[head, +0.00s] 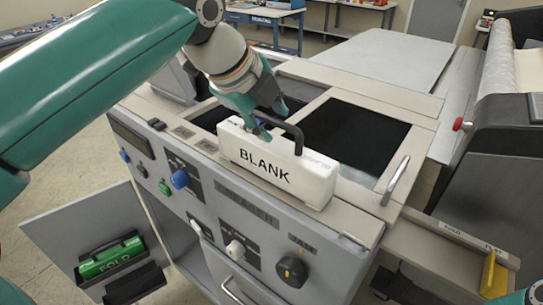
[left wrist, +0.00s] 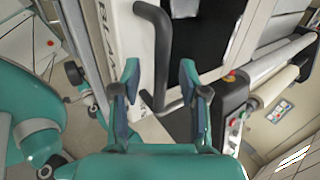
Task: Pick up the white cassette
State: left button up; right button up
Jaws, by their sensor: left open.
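The white cassette (head: 275,167), marked BLANK, stands upright at the front edge of the machine's top. Its black bar handle (head: 290,130) rises from its top. My left gripper (head: 272,120) is open at the left end of this handle, with a finger on either side. In the left wrist view the handle (left wrist: 157,45) runs between the open fingers of my left gripper (left wrist: 160,75), and part of the white cassette (left wrist: 121,40) shows beside it. I cannot tell whether a finger touches the handle.
The machine top has a dark opening (head: 353,133) behind the cassette and a metal grab handle (head: 396,180) at right. A yellow piece (head: 493,273) stands in the side tray at right.

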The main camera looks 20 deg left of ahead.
pick_arm(q)
grip_shut()
jog(key=shift+r, duration=0.2)
dwell(0.5)
